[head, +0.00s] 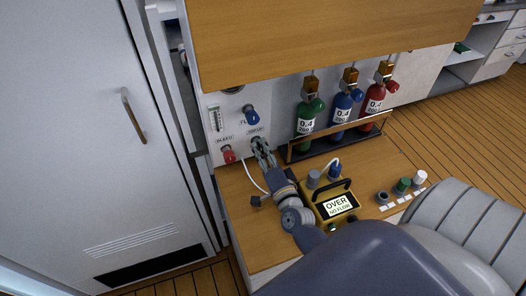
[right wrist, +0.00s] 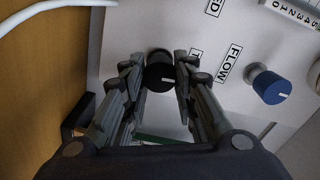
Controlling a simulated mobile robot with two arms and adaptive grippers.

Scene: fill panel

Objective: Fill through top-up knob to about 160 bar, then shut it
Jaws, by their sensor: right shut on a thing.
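My right gripper (head: 262,146) is at the white fill panel (head: 210,130), shut on a black knob that also shows in the right wrist view (right wrist: 160,72). In the head view this knob sits just below a small label that seems to read TOP-UP; the gripper mostly hides it. In the right wrist view the knob is between the fingertips, with a white pointer mark. A round dial (head: 232,89) at the panel's top is mostly cut off by the cupboard, so no pressure reads there. My left gripper is not in view.
A blue FLOW knob (head: 252,116) is above the held knob, and a red knob (head: 228,155) is to its left. Green (head: 308,115), blue (head: 342,105) and red (head: 375,98) cylinders stand in a rack. The wooden cupboard (head: 330,35) overhangs the panel.

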